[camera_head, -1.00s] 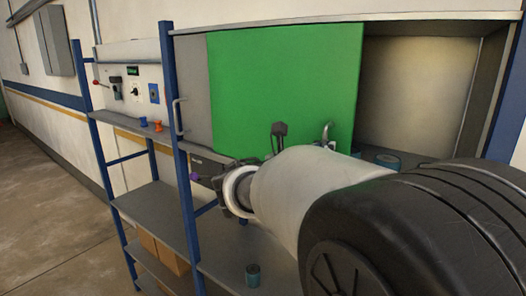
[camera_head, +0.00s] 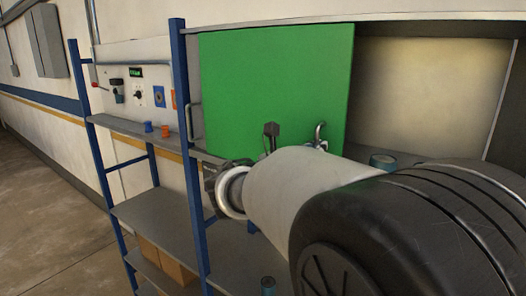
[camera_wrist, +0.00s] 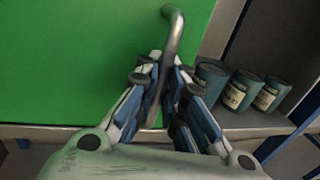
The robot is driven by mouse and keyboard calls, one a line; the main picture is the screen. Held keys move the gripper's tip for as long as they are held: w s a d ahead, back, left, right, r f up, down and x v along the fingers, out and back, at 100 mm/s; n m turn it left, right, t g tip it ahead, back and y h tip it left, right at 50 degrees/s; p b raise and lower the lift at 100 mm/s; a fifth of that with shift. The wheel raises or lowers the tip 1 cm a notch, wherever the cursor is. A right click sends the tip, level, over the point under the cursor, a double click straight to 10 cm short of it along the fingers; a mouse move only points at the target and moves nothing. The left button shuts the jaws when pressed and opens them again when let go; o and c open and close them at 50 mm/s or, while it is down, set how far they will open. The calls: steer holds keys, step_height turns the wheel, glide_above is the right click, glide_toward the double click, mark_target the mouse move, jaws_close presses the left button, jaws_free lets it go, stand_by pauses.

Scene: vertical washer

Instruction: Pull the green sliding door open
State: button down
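The green sliding door (camera_head: 270,90) covers the left part of a shelf bay in the head view. The bay is open to its right. A curved metal handle (camera_head: 320,133) stands out near the door's lower right edge. In the wrist view the green door (camera_wrist: 80,60) fills the upper left, and the handle (camera_wrist: 173,38) runs down between my fingers. My gripper (camera_wrist: 163,70) is closed around the handle, with fingers on both sides of it. In the head view, my arm hides most of the gripper and the door's lower edge.
Several cans (camera_wrist: 240,92) stand right of the handle in the bay; one can (camera_head: 383,161) shows in the head view. A blue post (camera_head: 187,120) and a second handle (camera_head: 191,122) stand at the left. A control panel (camera_head: 130,90) is further left.

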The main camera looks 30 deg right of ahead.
steer(key=c, duration=1.8)
jaws_free()
steer(key=shift+s+a, duration=0.1)
steer(key=shift+a, duration=0.1)
steer(key=shift+o, duration=0.5)
steer(key=shift+d, duration=0.1)
steer(key=v, duration=1.2)
